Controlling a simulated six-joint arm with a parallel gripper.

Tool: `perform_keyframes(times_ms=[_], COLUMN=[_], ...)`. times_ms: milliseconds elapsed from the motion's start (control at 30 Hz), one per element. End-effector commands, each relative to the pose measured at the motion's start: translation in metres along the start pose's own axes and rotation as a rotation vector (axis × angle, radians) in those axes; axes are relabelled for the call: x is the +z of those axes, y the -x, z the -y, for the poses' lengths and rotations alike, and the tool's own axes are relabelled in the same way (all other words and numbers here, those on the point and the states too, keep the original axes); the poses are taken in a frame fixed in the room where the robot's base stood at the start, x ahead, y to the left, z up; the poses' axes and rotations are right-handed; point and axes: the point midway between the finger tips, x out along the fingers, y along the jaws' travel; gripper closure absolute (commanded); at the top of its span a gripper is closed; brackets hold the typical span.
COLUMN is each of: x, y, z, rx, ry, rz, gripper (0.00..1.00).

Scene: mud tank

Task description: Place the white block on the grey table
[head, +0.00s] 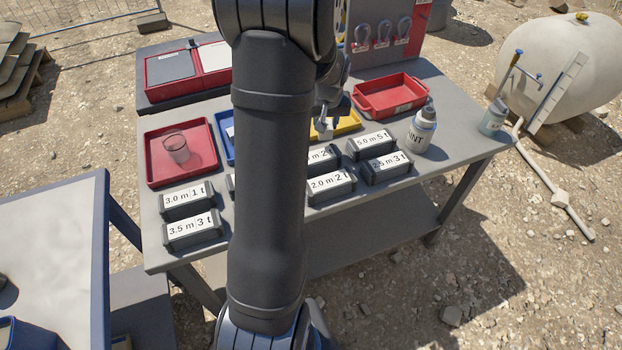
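The grey table (455,150) stands in the middle of the head view, its top partly covered by trays and labelled dark blocks. I cannot make out a white block for certain. A small white patch shows in the blue tray (225,151), mostly hidden behind my arm. My gripper (324,122) shows only in part beside my arm, over or near the yellow tray (348,123). Its fingers are too small and covered to tell whether they are open or hold anything.
A red tray (207,168) holds a clear cup (176,147); another red tray (391,107) looks empty. Dark labelled blocks (194,230) line the front. A white bottle (421,132) and a small jar (493,117) stand at right. Bare tabletop lies along the right front.

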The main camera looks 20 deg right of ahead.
Motion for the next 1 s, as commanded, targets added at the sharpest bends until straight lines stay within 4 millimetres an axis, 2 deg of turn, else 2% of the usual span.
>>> perform_keyframes(times_ms=[33,267,400,600,800,1000], x=[0.003,0.026,0.049,0.09,0.127,0.143], y=[0.003,0.017,0.029,0.047,0.063,0.07], z=[-0.026,-0.123,-0.18,-0.255,-0.304,-0.323], rx=[0.01,0.044,0.065,0.093,0.113,0.12], ry=[-0.036,-0.16,-0.236,-0.338,-0.411,-0.439], rz=[-0.001,0.0,-0.002,-0.003,-0.004,-0.005], gripper=[0.87,0.87,0.87,0.87,0.87,0.87])
